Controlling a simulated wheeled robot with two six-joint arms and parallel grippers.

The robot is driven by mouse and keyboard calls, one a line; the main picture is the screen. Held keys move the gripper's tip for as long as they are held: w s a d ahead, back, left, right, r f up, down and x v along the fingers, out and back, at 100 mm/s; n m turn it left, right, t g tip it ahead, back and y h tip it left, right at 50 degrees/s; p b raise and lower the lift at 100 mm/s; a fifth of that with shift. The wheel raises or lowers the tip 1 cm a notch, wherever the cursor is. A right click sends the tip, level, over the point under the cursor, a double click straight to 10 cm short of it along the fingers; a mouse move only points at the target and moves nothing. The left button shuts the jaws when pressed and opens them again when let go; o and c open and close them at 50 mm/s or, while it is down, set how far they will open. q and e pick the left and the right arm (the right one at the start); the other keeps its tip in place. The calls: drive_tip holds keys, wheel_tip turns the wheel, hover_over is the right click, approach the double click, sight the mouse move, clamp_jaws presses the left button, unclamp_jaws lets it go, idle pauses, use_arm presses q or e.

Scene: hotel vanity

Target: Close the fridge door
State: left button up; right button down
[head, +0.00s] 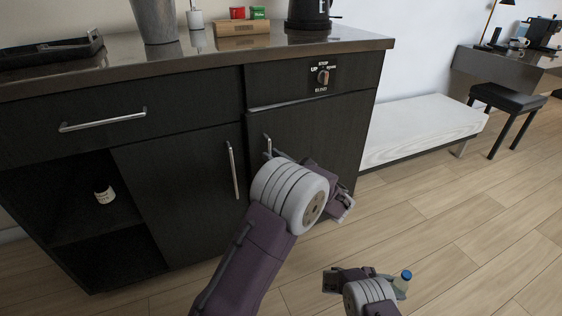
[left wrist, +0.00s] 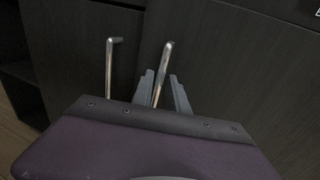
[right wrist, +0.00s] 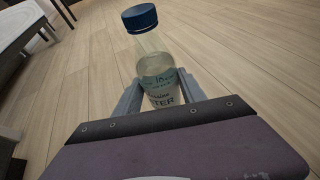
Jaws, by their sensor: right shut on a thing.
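The fridge door (head: 305,135) is the dark wood-look front below the control knob at the right end of the cabinet. Its top edge shows a pale slanted strip, so it stands slightly ajar. Its silver bar handle (head: 267,146) is partly hidden behind my left gripper (head: 272,154). In the left wrist view the handle (left wrist: 162,72) stands between the fingers of my left gripper (left wrist: 163,90), which look apart. My right gripper (right wrist: 162,92) is shut on a clear water bottle (right wrist: 152,50) with a blue cap. The bottle (head: 402,280) also shows low in the head view.
A neighbouring cabinet door with a bar handle (head: 233,170) is just left. An open shelf holds a small bottle (head: 104,192). A white bench (head: 425,125) stands at the right. The wooden floor (head: 450,230) is clear in front.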

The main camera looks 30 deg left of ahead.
use_arm(q)
drive_tip(key=shift+x, duration=1)
clamp_jaws()
idle(0.7)
